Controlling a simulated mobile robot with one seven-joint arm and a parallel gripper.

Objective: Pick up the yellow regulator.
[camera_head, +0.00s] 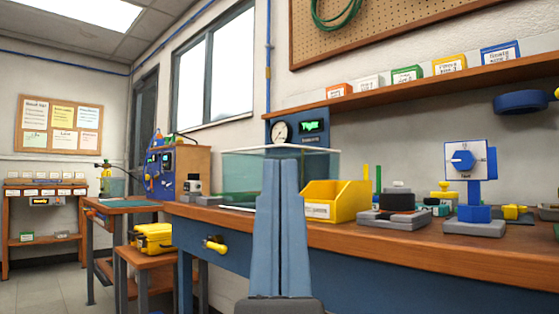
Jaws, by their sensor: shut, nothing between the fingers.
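My gripper (283,165) stands upright in the middle of the view, its two blue fingers shut together and empty. It is in front of the workbench and hides part of it and of a clear tank. Several yellow things show, and I cannot tell for sure which is the regulator. A small yellow fitting (515,212) lies on the bench at the right. A yellow-topped part (444,190) stands left of the blue test stand. A yellow knobbed fitting (215,245) is at the bench's front. None of these is touched by my gripper.
The wooden workbench (390,238) holds a yellow bin (350,203), a clear tank (236,168), a black-topped grey unit (397,207) and a blue test stand (472,214). A shelf (410,90) runs above. A yellow case (153,238) sits on a low table. Floor at left is clear.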

